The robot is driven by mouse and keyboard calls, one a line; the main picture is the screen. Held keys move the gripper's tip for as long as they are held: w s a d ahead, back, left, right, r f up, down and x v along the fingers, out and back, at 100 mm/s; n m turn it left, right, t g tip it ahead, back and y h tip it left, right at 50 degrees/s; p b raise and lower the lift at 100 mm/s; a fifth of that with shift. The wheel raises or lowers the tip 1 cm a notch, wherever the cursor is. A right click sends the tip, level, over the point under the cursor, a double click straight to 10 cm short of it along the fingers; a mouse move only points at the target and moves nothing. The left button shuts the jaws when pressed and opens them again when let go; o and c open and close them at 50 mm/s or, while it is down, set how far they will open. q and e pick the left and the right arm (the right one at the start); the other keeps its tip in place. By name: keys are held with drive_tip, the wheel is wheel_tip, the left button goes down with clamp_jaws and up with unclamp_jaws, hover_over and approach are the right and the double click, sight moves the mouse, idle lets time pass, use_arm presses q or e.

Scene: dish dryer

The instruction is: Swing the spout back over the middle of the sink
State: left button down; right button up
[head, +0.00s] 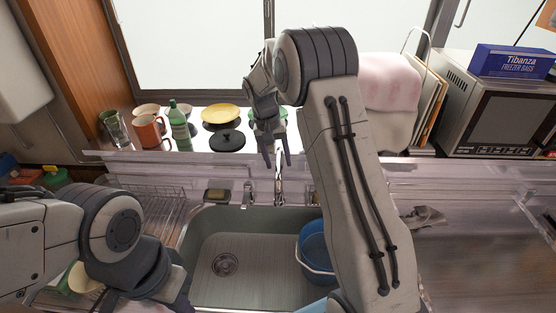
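The chrome faucet (279,185) stands at the back edge of the sink (210,254). Its spout shows as a narrow bright shape just below my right gripper (276,163); the exact way it points is hard to tell. My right gripper's two fingers are spread apart and point down at the top of the faucet, with nothing clearly held between them. I cannot tell whether they touch it. My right arm hides the sink's right edge. My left arm comes in at the lower left, and its gripper does not show.
A blue tub (315,245) sits in the sink's right part. A wire rack (150,205) is left of the sink. A green bottle (179,126), an orange mug (149,131), a yellow plate (220,114) and a black lid (227,140) stand on the sill behind. A microwave (510,120) is at right.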

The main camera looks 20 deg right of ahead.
wheel_tip(320, 180, up, 10)
drive_tip(key=a+b, duration=0.2)
drive_tip(key=shift+w, duration=0.35)
drive_tip(key=shift+d, duration=0.1)
idle(0.4)
